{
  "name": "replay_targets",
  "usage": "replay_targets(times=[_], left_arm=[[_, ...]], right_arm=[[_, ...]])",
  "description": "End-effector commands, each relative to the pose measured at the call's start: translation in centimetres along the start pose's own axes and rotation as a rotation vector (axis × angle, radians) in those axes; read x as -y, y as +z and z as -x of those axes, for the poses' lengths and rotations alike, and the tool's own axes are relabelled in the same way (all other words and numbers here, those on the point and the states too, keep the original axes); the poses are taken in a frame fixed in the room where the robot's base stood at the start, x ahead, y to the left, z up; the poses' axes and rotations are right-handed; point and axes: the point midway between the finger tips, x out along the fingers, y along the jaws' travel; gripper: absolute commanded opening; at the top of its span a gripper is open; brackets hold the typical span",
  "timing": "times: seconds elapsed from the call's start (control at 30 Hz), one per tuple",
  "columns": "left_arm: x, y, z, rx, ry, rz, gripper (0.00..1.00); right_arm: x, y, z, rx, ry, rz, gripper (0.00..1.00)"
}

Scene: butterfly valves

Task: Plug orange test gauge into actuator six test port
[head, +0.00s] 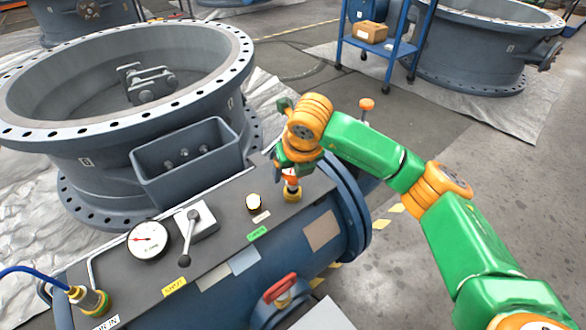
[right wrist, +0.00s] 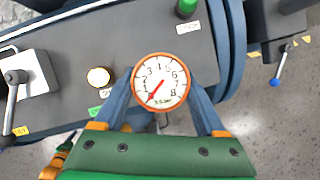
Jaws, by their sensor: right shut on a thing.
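My right gripper (head: 290,172) is over the right end of the blue actuator (head: 240,285). It is shut on the orange test gauge, whose orange-rimmed round white dial (right wrist: 161,82) sits between the two fingers in the right wrist view. In the head view only a small orange and white part of the gauge (head: 291,180) shows below the gripper. A brass fitting (head: 292,194) is directly under it; I cannot tell whether the gauge is seated in it. My left gripper is out of view.
A pressure dial (head: 149,240), a grey lever (head: 190,235) and a red-handled valve (head: 280,288) are on the actuator. A green-capped fitting (right wrist: 187,8) is beyond the gauge. A large grey valve ring (head: 75,125) stands behind. Floor at right is clear.

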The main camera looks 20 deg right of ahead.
Motion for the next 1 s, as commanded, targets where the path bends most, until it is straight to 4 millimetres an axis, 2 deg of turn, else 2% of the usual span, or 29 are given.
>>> replay_targets(times=[0.17,1.0], left_arm=[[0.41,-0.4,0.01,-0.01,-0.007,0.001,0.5],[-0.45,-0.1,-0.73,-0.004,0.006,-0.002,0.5]], right_arm=[[0.0,-0.01,-0.02,0.0,0.0,0.0,0.24],[-0.01,0.0,-0.04,0.022,0.0,0.0,0.24]])
